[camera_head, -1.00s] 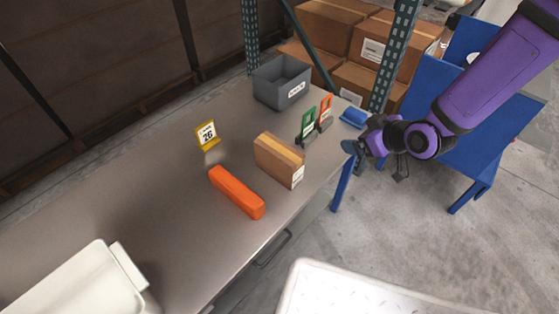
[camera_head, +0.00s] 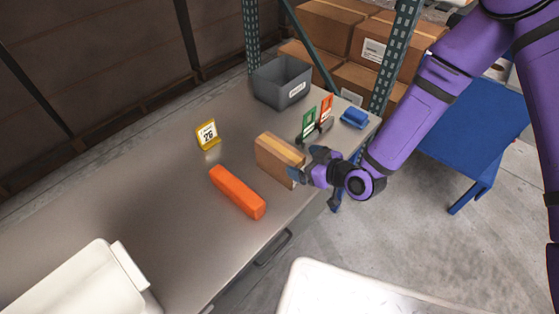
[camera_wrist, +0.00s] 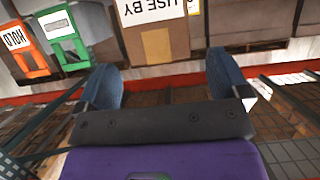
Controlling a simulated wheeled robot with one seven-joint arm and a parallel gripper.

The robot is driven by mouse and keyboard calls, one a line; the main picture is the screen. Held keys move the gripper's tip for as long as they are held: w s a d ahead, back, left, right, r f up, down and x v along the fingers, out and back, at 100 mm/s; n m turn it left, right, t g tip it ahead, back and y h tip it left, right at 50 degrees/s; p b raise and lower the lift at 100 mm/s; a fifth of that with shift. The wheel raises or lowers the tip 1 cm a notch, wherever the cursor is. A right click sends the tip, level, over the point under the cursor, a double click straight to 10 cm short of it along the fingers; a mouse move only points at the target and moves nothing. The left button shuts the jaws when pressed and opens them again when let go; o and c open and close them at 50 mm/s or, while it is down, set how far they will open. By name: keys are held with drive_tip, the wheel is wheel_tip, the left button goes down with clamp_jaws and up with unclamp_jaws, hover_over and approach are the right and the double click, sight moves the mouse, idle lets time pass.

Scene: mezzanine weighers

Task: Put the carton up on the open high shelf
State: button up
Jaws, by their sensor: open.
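The carton (camera_head: 275,157), a brown box with a paler top strip, stands on the grey table near its front edge. My gripper (camera_head: 303,168) is open at the carton's right end and partly covers it in the head view. In the wrist view, a brown face with a white "USE BY" label (camera_wrist: 155,38), apparently the carton's end, lies ahead between the spread fingers of my gripper (camera_wrist: 165,75). Contact cannot be made out. The open high shelf cannot be made out in either view.
An orange block (camera_head: 237,192) lies left of the carton. A yellow sign (camera_head: 207,134), a grey bin (camera_head: 282,82), green (camera_head: 308,123) and orange (camera_head: 326,108) signs and a blue object (camera_head: 355,117) are on the table. A green rack post (camera_head: 396,55) rises behind.

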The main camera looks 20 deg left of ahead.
sight(295, 158)
drive_tip(key=shift+x, duration=2.9)
drive_tip(key=shift+c, duration=0.4)
drive_tip(key=c, duration=1.3)
drive_tip(key=shift+r, duration=0.15)
